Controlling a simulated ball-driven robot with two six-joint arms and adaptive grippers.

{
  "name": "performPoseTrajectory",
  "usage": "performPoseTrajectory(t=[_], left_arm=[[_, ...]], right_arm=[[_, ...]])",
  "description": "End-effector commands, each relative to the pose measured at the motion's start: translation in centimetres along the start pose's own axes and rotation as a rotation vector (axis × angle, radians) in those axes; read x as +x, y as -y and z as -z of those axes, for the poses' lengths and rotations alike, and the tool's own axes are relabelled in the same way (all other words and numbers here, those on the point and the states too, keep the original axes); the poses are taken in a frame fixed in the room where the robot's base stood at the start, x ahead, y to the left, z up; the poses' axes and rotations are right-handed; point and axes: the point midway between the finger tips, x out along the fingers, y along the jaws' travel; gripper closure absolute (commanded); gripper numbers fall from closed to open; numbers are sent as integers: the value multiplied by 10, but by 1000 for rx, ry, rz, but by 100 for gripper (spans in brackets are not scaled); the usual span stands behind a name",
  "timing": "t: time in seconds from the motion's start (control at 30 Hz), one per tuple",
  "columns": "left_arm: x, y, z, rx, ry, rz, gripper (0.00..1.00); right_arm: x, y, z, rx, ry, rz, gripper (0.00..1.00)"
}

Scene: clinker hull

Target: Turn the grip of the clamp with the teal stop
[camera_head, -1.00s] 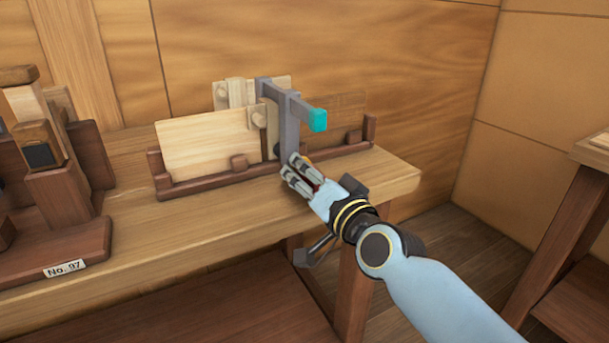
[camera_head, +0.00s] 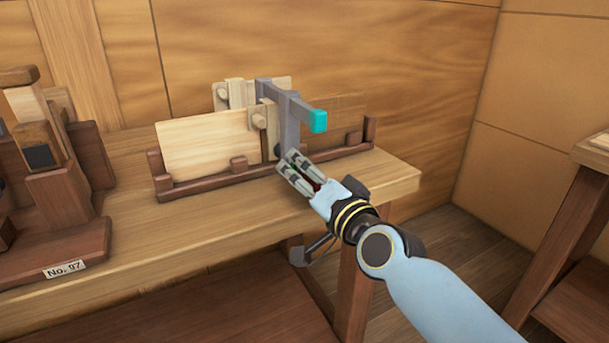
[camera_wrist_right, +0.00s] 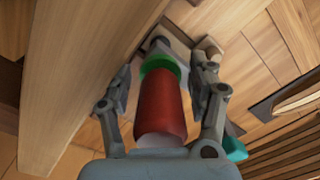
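The grey clamp (camera_head: 289,125) stands over pale boards on the bench, and its arm ends in a teal stop (camera_head: 318,121). The teal stop also shows at the lower right of the right wrist view (camera_wrist_right: 235,149). In that view the clamp's red grip (camera_wrist_right: 162,105), with a green collar (camera_wrist_right: 160,66) beyond it, lies between the fingers of my right gripper (camera_wrist_right: 165,82). The fingers stand on both sides of the grip, apparently with small gaps. In the head view my right gripper (camera_head: 294,174) mostly hides the grip. My left gripper is out of view.
The pale boards (camera_head: 205,142) stand in a dark wooden rack (camera_head: 215,182) on the bench (camera_head: 190,235). A dark wooden stand with a "No. 97" label (camera_head: 66,269) is at the left. The bench front is clear. Another table edge (camera_head: 590,150) is at the right.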

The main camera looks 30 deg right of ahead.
Motion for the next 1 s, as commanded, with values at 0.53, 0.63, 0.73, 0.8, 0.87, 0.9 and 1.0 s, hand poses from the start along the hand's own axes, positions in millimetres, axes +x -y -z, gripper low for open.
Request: performPoseTrajectory(t=[0.53, 0.63, 0.73, 0.8, 0.87, 0.9, 1.0], left_arm=[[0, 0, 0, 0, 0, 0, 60], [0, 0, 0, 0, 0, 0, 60], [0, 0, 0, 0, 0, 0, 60], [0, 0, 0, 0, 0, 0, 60], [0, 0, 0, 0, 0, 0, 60], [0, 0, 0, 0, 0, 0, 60], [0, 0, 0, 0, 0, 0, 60]], right_arm=[[-49, -1, -1, 1, 3, -3, 41], [-60, -1, 0, 1, 1, -1, 41], [-68, 0, 0, 0, 1, -1, 41], [-71, 0, 0, 0, 1, -1, 41], [-73, 0, 0, 0, 1, -1, 41], [-74, 0, 0, 0, 1, -2, 41], [-75, 0, 0, 0, 1, -2, 41]])
